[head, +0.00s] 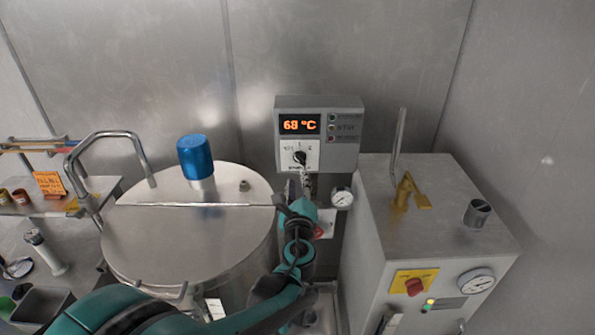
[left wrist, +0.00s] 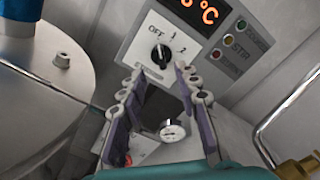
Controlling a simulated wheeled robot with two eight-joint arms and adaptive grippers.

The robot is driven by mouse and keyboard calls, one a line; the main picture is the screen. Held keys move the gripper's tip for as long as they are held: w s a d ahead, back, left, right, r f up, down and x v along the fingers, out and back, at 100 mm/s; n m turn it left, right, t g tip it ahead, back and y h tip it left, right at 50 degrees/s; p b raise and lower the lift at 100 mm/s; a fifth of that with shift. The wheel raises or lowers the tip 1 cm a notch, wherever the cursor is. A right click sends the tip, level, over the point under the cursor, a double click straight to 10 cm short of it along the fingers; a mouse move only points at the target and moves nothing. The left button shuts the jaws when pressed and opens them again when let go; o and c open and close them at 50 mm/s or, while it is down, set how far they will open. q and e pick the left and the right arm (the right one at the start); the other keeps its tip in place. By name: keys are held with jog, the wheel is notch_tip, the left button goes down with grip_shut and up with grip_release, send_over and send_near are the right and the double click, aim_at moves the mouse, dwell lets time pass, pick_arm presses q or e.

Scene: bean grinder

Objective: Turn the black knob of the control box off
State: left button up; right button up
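The grey control box (head: 345,153) is on the back wall, with a lit display reading about 68 °C. Its black knob (head: 299,157) sits on a white plate under the display. In the left wrist view the knob (left wrist: 161,57) is below the marks OFF, 1 and 2; I cannot tell surely which mark it points at. My left gripper (head: 306,185) reaches up just below the knob in the head view. In the left wrist view its two fingers (left wrist: 160,78) are spread and empty, tips near the plate's lower edge, apart from the knob. My right gripper is not in view.
A steel tank (head: 185,240) with a blue cap (head: 195,156) stands to the left. A pressure gauge (head: 342,197) is just below the box. A steel cabinet (head: 440,205) with a yellow valve (head: 408,193) stands to the right. The wall beside the box is bare.

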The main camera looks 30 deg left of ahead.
pick_arm(q)
jog(key=v, duration=0.2)
jog(key=shift+s+d, duration=0.2)
jog(key=shift+s, duration=0.15)
jog(key=s+d+f+n+g+h+b, duration=0.2)
jog(key=s+f+n+g, duration=0.1)
jog(key=s+f+n, duration=0.3)
jog(key=s+d+f+n+g+h+b, duration=0.25)
jog(key=f+n, duration=0.25)
jog(key=n, duration=0.3)
jog(key=s+d+f+n+g+h, duration=0.2)
jog(key=s+d+f+n+h, duration=0.3)
jog(key=s+d, duration=0.3)
jog(key=d+f+n, duration=0.1)
jog(key=d, duration=0.1)
jog(key=shift+s+d+f+n+b, duration=0.3)
jog(key=shift+s+d+b, duration=0.05)
jog(key=shift+s, duration=0.05)
jog(key=shift+g, duration=0.25)
